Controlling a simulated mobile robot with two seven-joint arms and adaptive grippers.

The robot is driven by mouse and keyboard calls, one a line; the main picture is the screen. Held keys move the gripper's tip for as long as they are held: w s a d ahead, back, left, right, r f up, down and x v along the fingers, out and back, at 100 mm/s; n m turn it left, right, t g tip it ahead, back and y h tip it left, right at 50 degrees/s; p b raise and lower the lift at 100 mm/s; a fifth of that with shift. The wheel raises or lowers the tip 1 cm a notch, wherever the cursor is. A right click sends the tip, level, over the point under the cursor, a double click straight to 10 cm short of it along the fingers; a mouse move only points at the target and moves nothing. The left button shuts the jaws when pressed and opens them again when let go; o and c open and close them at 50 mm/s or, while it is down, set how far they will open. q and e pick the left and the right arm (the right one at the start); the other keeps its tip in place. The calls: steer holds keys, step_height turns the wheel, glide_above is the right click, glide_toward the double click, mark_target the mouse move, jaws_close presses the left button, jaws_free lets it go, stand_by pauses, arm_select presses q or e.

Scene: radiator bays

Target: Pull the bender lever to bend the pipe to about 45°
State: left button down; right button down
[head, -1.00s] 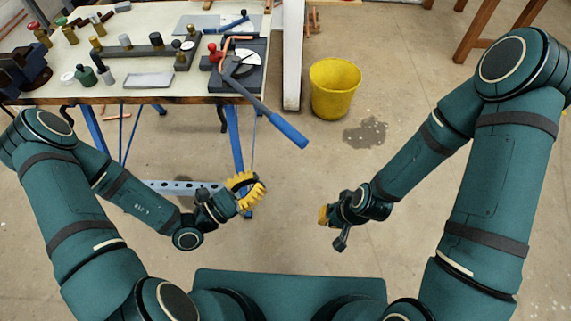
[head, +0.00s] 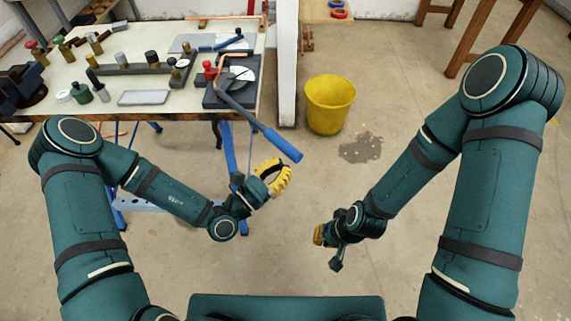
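The pipe bender (head: 216,98) sits at the right end of the workbench, with a white angle plate (head: 243,75). Its lever (head: 268,134) has a long blue handle that sticks out past the bench's front edge, towards the lower right. A copper-coloured pipe (head: 222,64) shows at the bender; its bend angle is too small to read. My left gripper (head: 284,172), with yellow fingers, is just below the handle's end, apparently apart from it. Its finger gap is unclear. My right gripper (head: 319,235) hangs low to the right, away from the lever, its fingers mostly hidden.
The workbench (head: 60,100) holds several fittings, bottles and a dark rail (head: 140,69). A vise (head: 22,84) is at its left. A yellow bucket (head: 330,105) stands on the floor right of the bench, by a dark wet patch (head: 362,147).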

mark_target(298, 158)
arm_select(q)
steer(key=shift+x, duration=0.8)
arm_select(e)
steer(key=shift+f, duration=0.1)
arm_select(q)
steer(key=shift+d, duration=0.1)
